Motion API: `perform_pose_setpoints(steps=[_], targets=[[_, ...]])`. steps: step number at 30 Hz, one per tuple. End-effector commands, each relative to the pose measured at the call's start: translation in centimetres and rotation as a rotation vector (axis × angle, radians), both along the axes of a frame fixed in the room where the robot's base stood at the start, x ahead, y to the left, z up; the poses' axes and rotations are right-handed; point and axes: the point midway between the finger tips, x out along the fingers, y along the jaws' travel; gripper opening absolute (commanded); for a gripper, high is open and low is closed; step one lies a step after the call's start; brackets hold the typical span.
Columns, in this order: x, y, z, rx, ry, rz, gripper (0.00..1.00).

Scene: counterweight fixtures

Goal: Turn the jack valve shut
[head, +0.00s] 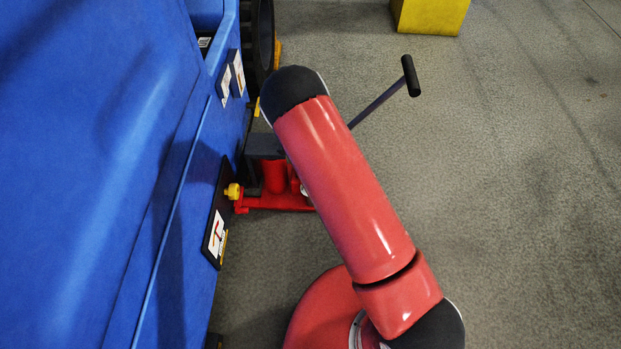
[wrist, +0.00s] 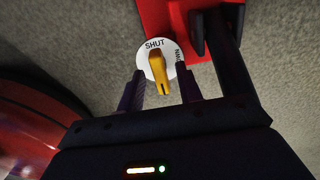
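The jack (head: 275,203) is red and stands on the floor beside the blue vehicle body, partly hidden behind my arm in the head view. In the wrist view its valve is a white round dial (wrist: 145,56) marked SHUT at the top, with another word at the right partly hidden by a finger. A yellow lever (wrist: 158,68) crosses the dial, one end near SHUT; I cannot tell which end is the pointer. My gripper (wrist: 160,72) is open, its dark fingers on either side of the lever with gaps showing. My arm hides the gripper in the head view.
The jack's long handle (head: 377,104) with a black grip slants up to the right. The blue body (head: 110,150) walls off the left side. A yellow block (head: 430,14) stands at the top. The grey floor at the right is clear.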

Motion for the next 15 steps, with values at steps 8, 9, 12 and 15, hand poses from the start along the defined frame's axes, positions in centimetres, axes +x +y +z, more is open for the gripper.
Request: perform_pose_setpoints(steps=[8,9,12,15], targets=[[0.1,0.1,4.6,0.002,-0.003,0.001,0.35],[0.1,0.1,5.3,0.002,-0.003,0.001,0.35],[0.0,0.1,6.5,0.001,-0.002,0.001,0.35],[0.0,0.0,7.3,0.001,-0.002,0.0,0.35]])
